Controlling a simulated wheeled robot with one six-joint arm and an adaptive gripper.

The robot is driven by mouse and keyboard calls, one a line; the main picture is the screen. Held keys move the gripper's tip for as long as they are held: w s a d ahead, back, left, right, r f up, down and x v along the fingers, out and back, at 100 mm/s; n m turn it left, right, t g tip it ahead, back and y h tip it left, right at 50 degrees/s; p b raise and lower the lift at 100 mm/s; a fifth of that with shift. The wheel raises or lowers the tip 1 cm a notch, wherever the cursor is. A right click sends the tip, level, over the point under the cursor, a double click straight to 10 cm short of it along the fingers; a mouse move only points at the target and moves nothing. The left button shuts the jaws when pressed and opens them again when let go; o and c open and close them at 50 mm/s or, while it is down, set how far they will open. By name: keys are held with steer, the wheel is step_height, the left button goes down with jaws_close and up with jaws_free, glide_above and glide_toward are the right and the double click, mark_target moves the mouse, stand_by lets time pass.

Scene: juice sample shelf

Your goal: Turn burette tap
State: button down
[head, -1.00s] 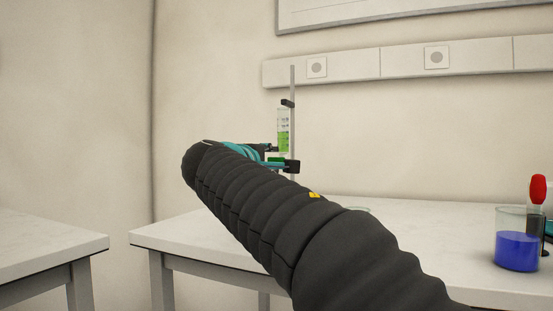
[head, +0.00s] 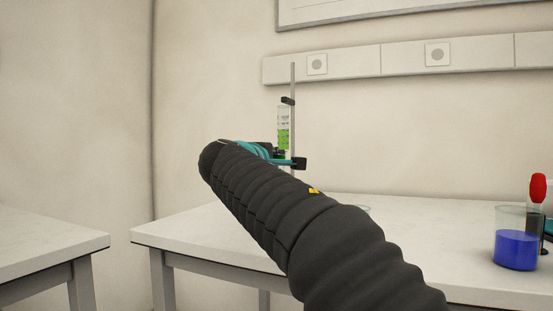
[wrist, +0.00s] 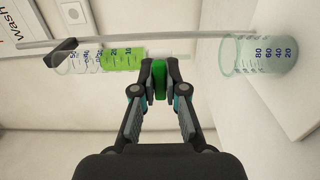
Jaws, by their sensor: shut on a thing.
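The burette (head: 283,122) is a clear tube with green liquid, upright on a stand rod (head: 292,82) in the head view. In the wrist view the burette (wrist: 100,60) lies sideways in the picture, with dark scale marks. My gripper (wrist: 160,82) is shut on the green tap (wrist: 160,80) at the burette's lower end. Its fingers pinch the tap from both sides. In the head view my arm hides the tap and most of the gripper.
A clear, empty-looking beaker (wrist: 260,55) with a blue scale is below the burette's outlet. On the white bench (head: 420,225), a beaker of blue liquid (head: 516,250) and a red-bulbed dropper (head: 538,187) stand at the right. Another bench (head: 45,240) is at the left.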

steer(key=shift+f+m+b, duration=0.25)
steer(key=shift+m+b, duration=0.35)
steer(key=shift+b, duration=0.25)
steer(key=shift+m+b, duration=0.6)
steer(key=shift+m, duration=0.1)
steer(key=m, duration=0.1)
steer(key=m+b, duration=0.1)
steer(key=shift+r+m, duration=0.2)
steer(key=shift+m, duration=0.1)
steer(key=c, duration=1.2)
jaws_free()
steer(key=v, duration=1.2)
